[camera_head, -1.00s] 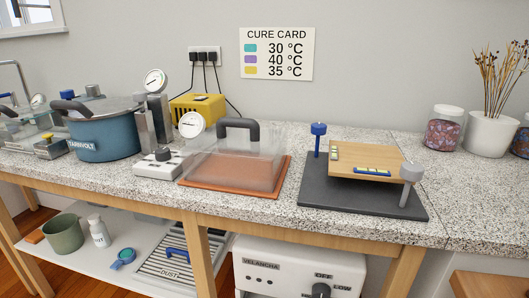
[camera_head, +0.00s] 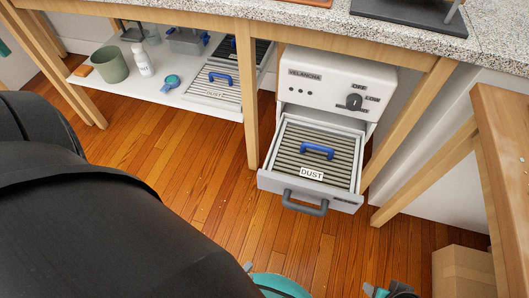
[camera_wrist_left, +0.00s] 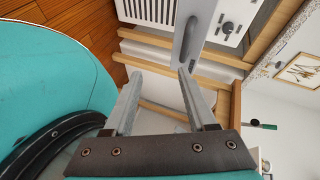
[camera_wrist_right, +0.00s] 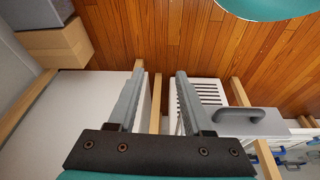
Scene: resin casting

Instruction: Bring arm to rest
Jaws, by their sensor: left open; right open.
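My left gripper (camera_wrist_left: 160,74) is open, with nothing between its fingers in the left wrist view. The grey drawer handle (camera_wrist_left: 188,40) shows beyond its fingertips. My right gripper (camera_wrist_right: 160,70) is open and empty in the right wrist view, with the drawer handle (camera_wrist_right: 240,115) off to its right. In the head view, only small teal and grey parts of the grippers show along the bottom edge, and my large black arm covers the lower left. The drawer (camera_head: 345,202) of the white VELANCHA unit (camera_head: 325,75) stands pulled out, holding a slatted DUST tray (camera_head: 335,155) with a blue handle.
The counter edge (camera_head: 215,8) runs above the unit. Table legs (camera_head: 251,95) flank it. A low shelf (camera_head: 185,100) holds a green cup (camera_head: 110,65), a white bottle and another DUST tray. A wooden table (camera_head: 505,110) and a cardboard box (camera_head: 462,275) stand right. Floor before the drawer is clear.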

